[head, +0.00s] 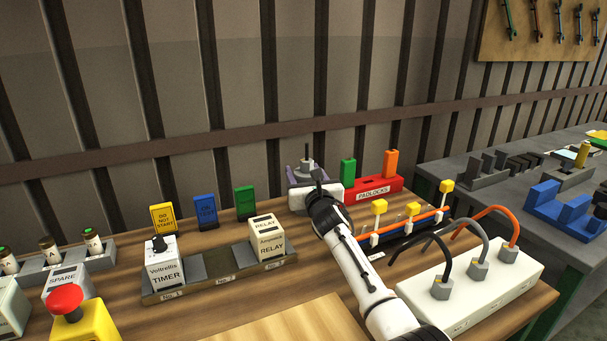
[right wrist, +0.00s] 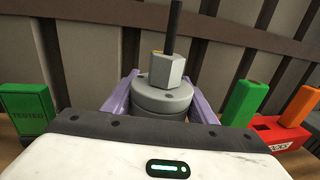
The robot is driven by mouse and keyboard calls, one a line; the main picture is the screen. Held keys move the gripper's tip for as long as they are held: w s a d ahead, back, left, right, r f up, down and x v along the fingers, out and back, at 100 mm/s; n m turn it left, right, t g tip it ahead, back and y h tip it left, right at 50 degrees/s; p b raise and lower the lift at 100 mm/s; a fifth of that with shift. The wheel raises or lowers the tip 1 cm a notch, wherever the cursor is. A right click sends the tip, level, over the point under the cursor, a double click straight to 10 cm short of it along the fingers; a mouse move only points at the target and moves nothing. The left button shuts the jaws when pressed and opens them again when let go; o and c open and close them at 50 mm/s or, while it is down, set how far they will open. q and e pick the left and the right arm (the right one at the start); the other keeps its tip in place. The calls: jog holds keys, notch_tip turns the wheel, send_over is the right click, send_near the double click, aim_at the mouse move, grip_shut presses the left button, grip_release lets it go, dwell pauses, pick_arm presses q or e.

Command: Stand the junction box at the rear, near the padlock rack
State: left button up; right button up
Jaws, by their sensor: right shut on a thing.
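The junction box (head: 307,164) is a round grey body with a grey gland and a black cable stub on top. It is upright at the rear of the bench, just left of the red padlock rack (head: 374,191). My right gripper (head: 305,175) has its purple fingers on either side of the box and is shut on it. The box also shows in the right wrist view (right wrist: 161,100), its lower part hidden by my gripper body. I cannot tell whether its base touches the bench. The rack holds a green and an orange padlock. My left gripper is not in view.
Yellow, blue and green tags (head: 245,202) stand left of the box. A rail with timer and relay modules (head: 222,281) lies in front of them. A white box with cables (head: 471,286) and a busbar with yellow-topped posts (head: 408,232) are at right.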

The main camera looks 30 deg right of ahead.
jog(key=o, duration=1.1)
jog(key=shift+f, duration=0.1)
jog(key=shift+c, duration=0.2)
jog(key=o, duration=0.4)
jog(key=shift+s+r+p, duration=0.2)
jog(key=shift+p, duration=0.15)
jog(key=p+v, duration=0.7)
jog(key=v, duration=0.4)
jog(key=shift+s+a+f, duration=0.1)
jog(key=shift+s+a, duration=0.1)
jog(key=shift+s, duration=0.1)
